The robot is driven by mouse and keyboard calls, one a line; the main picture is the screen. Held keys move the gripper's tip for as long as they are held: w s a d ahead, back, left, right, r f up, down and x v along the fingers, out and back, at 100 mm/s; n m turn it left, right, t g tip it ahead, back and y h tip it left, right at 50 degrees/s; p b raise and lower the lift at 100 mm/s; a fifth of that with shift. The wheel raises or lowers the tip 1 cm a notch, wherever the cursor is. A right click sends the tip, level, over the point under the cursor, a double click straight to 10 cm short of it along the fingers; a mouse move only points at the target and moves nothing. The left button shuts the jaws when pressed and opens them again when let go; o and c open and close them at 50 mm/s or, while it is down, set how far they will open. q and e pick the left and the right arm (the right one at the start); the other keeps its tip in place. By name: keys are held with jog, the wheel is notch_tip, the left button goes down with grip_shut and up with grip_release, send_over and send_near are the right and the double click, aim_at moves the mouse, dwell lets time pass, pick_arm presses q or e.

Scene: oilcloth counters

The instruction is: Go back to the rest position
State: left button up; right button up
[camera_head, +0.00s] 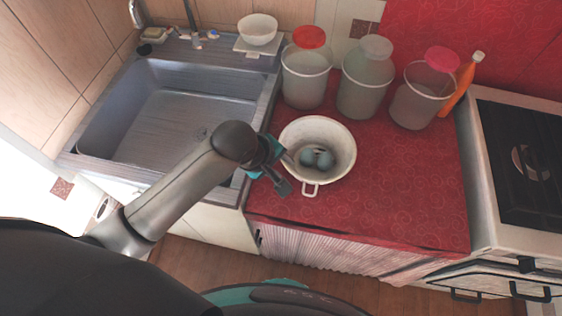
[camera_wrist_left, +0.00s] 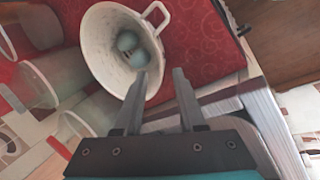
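My left gripper (camera_head: 287,172) is over the red counter, at the left side of a white colander (camera_head: 337,133). In the left wrist view the two fingers (camera_wrist_left: 160,72) are apart with nothing held between them. The colander also shows there (camera_wrist_left: 96,40), with its rim close to the left finger; I cannot tell whether they touch. Bluish round objects like eggs (camera_head: 325,160) lie in the colander, and they show in the left wrist view too (camera_wrist_left: 138,58). My right gripper is in neither view.
A metal sink (camera_head: 150,120) is left of the red counter (camera_head: 400,190). Three lidded jars (camera_head: 305,80) and an orange bottle (camera_head: 459,90) stand along the back. A white bowl (camera_head: 257,29) sits on a scale. A stove (camera_head: 520,150) is at right. The counter's front right is clear.

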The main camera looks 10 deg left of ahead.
pick_arm(q)
jog(key=shift+s, duration=0.1)
dwell(0.5)
jog(key=s+a+r+m+y, duration=0.3)
jog(key=s+a+m, duration=0.6)
jog(key=s+m, duration=0.45)
notch_tip(320, 180, down, 25)
jog(key=s+g+b, duration=0.2)
jog(key=b, duration=0.2)
jog(key=s+a+f+g+b, duration=0.1)
jog(key=s+f+b, duration=0.3)
jog(key=s+f, duration=1.1)
notch_tip(320, 180, down, 4)
jog(key=shift+s+a+f+b, duration=0.15)
jog(key=shift+a+b, duration=0.15)
jog(key=shift+a, duration=0.35)
